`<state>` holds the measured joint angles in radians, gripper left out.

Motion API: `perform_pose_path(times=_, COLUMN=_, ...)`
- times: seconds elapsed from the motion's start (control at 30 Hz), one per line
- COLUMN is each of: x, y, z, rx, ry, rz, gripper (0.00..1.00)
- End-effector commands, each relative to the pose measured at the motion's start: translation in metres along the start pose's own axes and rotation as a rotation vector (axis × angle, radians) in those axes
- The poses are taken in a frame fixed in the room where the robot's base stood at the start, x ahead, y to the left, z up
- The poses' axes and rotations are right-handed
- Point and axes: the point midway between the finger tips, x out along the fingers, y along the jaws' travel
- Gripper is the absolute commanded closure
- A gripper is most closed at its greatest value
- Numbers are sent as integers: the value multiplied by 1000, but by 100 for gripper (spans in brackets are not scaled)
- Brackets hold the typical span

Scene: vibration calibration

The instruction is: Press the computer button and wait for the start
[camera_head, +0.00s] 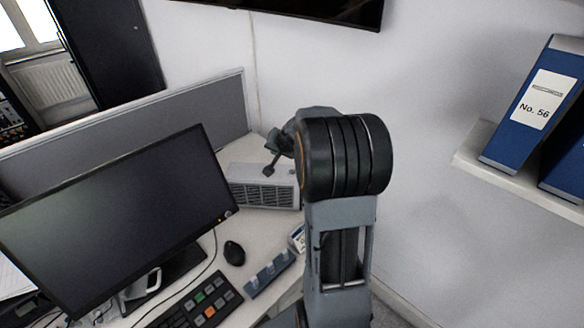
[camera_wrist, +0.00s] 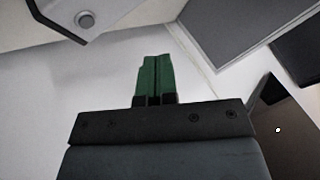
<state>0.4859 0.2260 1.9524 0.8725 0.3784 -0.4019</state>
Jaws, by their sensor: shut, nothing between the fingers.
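A light grey box with a vented front (camera_head: 262,194), which looks like the computer, stands at the back right of the desk. I cannot make out its button in the head view. My arm rises in front of its right side and hides part of it. My gripper (camera_head: 269,170) is small and dark there, near the box's top; I cannot tell if it touches. In the wrist view my gripper (camera_wrist: 155,62) shows two green fingers shut together with nothing between them. A round grey spot (camera_wrist: 86,20) on a pale panel shows at top left; I cannot tell what it is.
A dark monitor (camera_head: 115,225) stands on the desk at left. A black mouse (camera_head: 234,253), a keyboard (camera_head: 200,302) and a blue-grey holder (camera_head: 270,272) lie nearer. A grey partition (camera_head: 170,115) runs behind. Blue binders (camera_head: 525,115) stand on a wall shelf at right.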

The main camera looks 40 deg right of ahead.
Motion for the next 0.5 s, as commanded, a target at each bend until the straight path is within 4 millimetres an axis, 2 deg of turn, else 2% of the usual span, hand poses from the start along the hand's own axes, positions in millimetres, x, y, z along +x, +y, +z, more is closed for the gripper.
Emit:
perform_pose_path(times=0.03, x=6, y=13, z=-14, rx=42, ry=25, rz=16, gripper=100)
perform_pose_path(times=0.1, x=13, y=27, z=-28, rx=86, ry=59, rz=32, gripper=100)
perform_pose_path(times=0.2, x=20, y=43, z=-42, rx=131, ry=92, rz=50, gripper=100)
perform_pose_path(times=0.33, x=25, y=54, z=-50, rx=160, ry=115, rz=63, gripper=100)
perform_pose_path(times=0.5, x=26, y=56, z=-52, rx=167, ry=121, rz=66, gripper=100)
